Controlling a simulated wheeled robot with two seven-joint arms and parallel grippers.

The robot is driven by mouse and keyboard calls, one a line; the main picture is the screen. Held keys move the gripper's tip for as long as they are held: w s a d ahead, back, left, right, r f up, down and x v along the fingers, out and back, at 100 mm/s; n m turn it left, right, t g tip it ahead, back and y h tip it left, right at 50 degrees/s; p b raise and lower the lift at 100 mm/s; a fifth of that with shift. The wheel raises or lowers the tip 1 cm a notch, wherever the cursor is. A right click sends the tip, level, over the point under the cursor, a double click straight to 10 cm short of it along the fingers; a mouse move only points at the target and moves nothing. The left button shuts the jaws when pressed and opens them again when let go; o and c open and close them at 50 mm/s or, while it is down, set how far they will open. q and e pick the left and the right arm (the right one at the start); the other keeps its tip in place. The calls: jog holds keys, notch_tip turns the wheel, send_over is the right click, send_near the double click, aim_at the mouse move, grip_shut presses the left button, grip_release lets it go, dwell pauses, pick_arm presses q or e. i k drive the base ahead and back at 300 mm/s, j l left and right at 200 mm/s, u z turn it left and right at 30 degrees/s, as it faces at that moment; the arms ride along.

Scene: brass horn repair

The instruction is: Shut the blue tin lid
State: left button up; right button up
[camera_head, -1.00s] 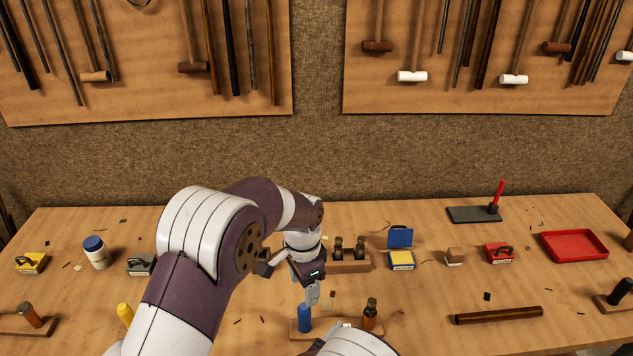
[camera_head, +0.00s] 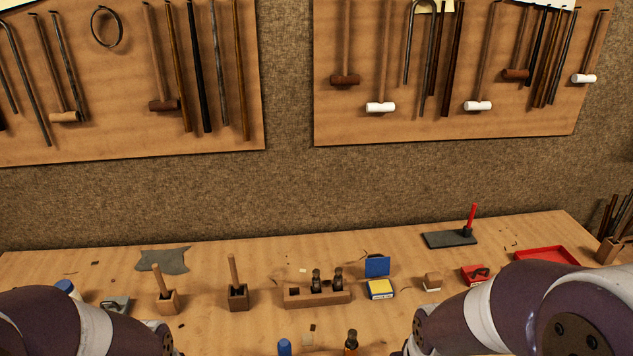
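The blue tin (camera_head: 380,289) stands on the bench right of centre, with a yellow and white label on its body. Its blue lid (camera_head: 377,266) stands upright at the back edge, open. My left arm shows at the lower left and my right arm at the lower right. Neither gripper is in the picture; both arms run out of the bottom of the view.
A wooden block with dark bottles (camera_head: 318,294) stands left of the tin. A small brown block (camera_head: 432,282) and a red box (camera_head: 474,274) stand to its right. A blue-capped item (camera_head: 285,347) and a dark-topped bottle (camera_head: 351,341) are at the front.

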aim_at(381, 266)
jog(key=i+l+z, duration=0.25)
jog(key=z, duration=0.15)
jog(key=i+l+z, duration=0.3)
jog(key=z, duration=0.15)
jog(key=i+l+z, duration=0.2)
jog(key=i+z, duration=0.2)
jog(key=k, duration=0.1)
